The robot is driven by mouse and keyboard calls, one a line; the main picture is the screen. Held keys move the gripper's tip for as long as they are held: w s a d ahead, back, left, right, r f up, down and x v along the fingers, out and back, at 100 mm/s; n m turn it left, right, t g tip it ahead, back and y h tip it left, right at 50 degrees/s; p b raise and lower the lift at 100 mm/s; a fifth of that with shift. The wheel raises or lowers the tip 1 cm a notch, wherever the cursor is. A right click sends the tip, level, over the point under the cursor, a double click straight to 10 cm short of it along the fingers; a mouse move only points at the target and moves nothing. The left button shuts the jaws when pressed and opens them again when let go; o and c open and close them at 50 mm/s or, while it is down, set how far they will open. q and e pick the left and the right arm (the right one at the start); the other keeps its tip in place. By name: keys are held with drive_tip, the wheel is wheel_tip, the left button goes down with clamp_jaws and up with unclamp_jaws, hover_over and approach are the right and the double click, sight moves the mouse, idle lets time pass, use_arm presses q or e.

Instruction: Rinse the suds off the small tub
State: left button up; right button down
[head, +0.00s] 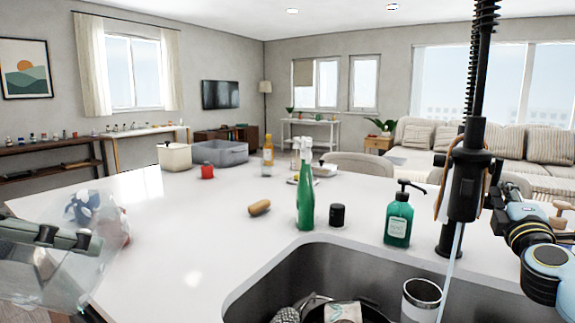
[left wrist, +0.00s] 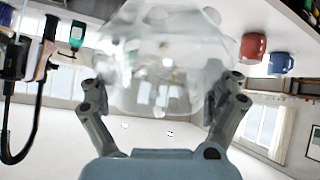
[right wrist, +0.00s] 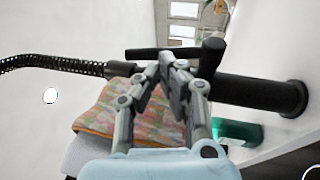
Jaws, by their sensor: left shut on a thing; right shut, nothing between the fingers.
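The small tub (head: 50,265) is clear plastic, held tilted at the left of the head view, over the counter's left end. My left gripper (head: 70,236) is shut on it. In the left wrist view the tub (left wrist: 165,70) sits between the fingers; it looks hazy, and I cannot tell suds from glare. A thin water stream (head: 452,270) falls from the black faucet (head: 465,175) into the dark sink (head: 320,262), far right of the tub. My right gripper (right wrist: 165,70) is shut and empty beside the faucet's black lever (right wrist: 185,53); I cannot tell whether they touch.
A green bottle (head: 305,200), a black jar (head: 337,215) and a green soap pump (head: 398,220) stand behind the sink. A tumbler (head: 421,300) and other dishes are in the sink. Red and blue mugs (left wrist: 253,47) show near the tub. The counter's middle left is clear.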

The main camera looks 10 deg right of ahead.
sight(498, 179)
use_arm(q)
drive_tip(key=shift+r, duration=0.25)
use_arm(e)
drive_tip(key=shift+x, duration=1.5)
use_arm(q)
drive_tip(key=shift+r, duration=0.1)
wheel_tip(498, 179, up, 2)
drive_tip(key=shift+p, duration=1.15)
use_arm(e)
drive_tip(key=shift+w+d+r+g, duration=0.25)
drive_tip(key=shift+w+r+g, duration=0.1)
drive_tip(key=shift+r, duration=0.1)
use_arm(q)
drive_tip(key=shift+r, duration=0.2)
use_arm(e)
drive_tip(key=shift+w, duration=0.1)
use_arm(q)
drive_tip(key=shift+f, duration=0.1)
use_arm(e)
drive_tip(key=shift+f, duration=0.2)
use_arm(q)
drive_tip(key=shift+f, duration=0.1)
